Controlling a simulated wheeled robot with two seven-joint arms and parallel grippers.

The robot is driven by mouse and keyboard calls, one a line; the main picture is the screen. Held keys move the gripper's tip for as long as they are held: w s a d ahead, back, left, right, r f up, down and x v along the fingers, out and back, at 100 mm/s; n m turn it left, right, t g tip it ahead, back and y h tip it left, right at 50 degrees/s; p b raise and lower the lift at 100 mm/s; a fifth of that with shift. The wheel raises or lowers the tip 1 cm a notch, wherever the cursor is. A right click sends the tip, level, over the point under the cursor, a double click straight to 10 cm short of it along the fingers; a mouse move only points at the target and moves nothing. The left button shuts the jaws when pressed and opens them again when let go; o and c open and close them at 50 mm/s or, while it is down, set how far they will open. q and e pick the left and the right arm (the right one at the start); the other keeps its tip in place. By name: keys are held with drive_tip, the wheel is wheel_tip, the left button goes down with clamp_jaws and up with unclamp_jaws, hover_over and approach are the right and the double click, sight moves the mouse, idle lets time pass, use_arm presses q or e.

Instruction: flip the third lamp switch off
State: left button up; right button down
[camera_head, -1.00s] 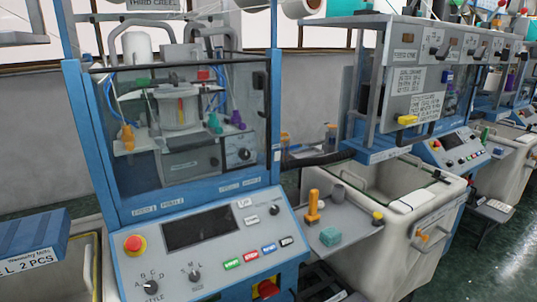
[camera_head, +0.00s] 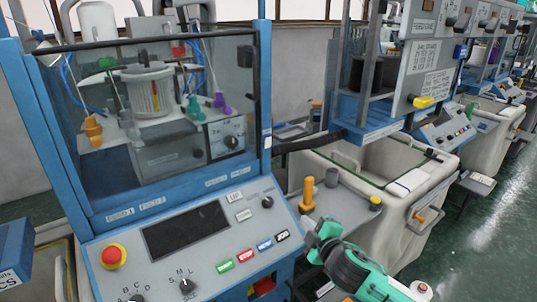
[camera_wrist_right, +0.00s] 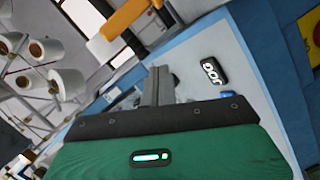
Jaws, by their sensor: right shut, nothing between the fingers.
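No switch labelled for a lamp can be read, and I cannot tell which is the third. The near control panel (camera_head: 190,236) has a dark screen, knobs and a row of buttons, with a black JOG button (camera_head: 283,236) at its right end. My right gripper (camera_head: 313,236), teal and dark, is beside the panel's right edge. In the right wrist view its fingers (camera_wrist_right: 155,80) are shut and empty, pointing toward the panel, with the JOG button (camera_wrist_right: 210,70) to their right. My left gripper is not in view.
A red emergency knob (camera_head: 113,256) sits at the panel's left. An orange post (camera_head: 308,193) stands on a grey shelf behind my right gripper. A pale bin (camera_head: 385,205) and more machines stand to the right. Green floor (camera_head: 480,225) is open at far right.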

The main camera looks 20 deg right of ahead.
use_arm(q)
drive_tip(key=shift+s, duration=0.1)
use_arm(e)
wheel_tip(320, 180, up, 16)
drive_tip(key=w+n+t+y, duration=0.2)
drive_tip(key=n+y, duration=0.2)
drive_tip(key=n, duration=0.4)
drive_tip(key=shift+w+f+y, duration=0.15)
drive_tip(key=shift+y, duration=0.25)
drive_tip(key=shift+a, duration=0.1)
drive_tip(key=p, duration=0.4)
approach(269, 138)
drive_tip(key=x, duration=0.5)
drive_tip(key=shift+w, duration=0.25)
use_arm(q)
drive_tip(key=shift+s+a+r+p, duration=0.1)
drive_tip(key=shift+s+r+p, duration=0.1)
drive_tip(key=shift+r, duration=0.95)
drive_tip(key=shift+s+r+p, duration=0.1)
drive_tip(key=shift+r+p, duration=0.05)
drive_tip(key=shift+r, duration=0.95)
use_arm(e)
drive_tip(key=shift+w+a, duration=0.25)
drive_tip(key=shift+w, duration=0.4)
